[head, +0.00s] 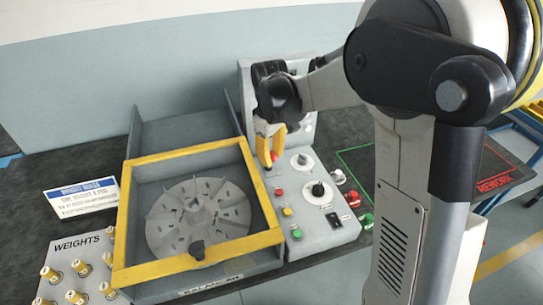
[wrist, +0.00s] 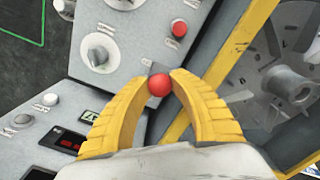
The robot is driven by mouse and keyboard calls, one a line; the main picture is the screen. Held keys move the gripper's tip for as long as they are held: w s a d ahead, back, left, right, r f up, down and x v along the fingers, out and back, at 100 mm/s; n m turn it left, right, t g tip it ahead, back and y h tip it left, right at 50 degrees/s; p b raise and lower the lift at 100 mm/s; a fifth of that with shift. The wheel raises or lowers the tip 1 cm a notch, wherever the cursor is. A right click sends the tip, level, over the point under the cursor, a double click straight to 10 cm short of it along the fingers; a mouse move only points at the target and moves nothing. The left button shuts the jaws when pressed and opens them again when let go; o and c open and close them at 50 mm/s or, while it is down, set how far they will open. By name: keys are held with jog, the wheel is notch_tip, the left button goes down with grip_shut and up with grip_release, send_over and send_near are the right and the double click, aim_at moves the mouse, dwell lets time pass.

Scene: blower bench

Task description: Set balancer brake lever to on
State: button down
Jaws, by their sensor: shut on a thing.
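The brake lever's red ball knob (wrist: 159,86) sits between the yellow fingertips of my gripper (wrist: 160,78) in the wrist view. The fingers are shut on it, and a small dark plate shows just behind the ball. In the head view my gripper (head: 268,146) reaches down to the upper part of the grey control panel (head: 318,215), at the right edge of the balancer (head: 262,195). The red knob is small there between the yellow fingers. The lever's shaft and any on/off marking are hidden or too small to read.
The panel also carries a black dial (head: 318,189), a red button (head: 278,192) and a green button (head: 297,234). A finned rotor (head: 190,222) lies inside the yellow-framed balancer. A weights board (head: 90,265) is at the left; a REWORK mat (head: 490,183) is at the right.

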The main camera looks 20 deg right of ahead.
jog(key=shift+w+r, duration=0.1)
jog(key=shift+w+r+p, duration=0.2)
jog(key=shift+w+p, duration=0.15)
jog(key=shift+w, duration=0.05)
jog(key=shift+w+r+p, duration=0.1)
jog(key=shift+w+p, duration=0.4)
jog(key=shift+w, duration=0.45)
jog(key=shift+w+f+p, duration=0.2)
jog(key=shift+w+p, duration=0.05)
jog(key=shift+w, duration=0.75)
jog(key=shift+w+f+p, duration=0.2)
jog(key=shift+w+p, duration=0.05)
jog(key=shift+w, duration=0.7)
jog(key=c, duration=1.3)
grip_release()
jog(key=shift+o, duration=1)
jog(key=shift+w+f, duration=0.1)
jog(key=shift+w, duration=0.05)
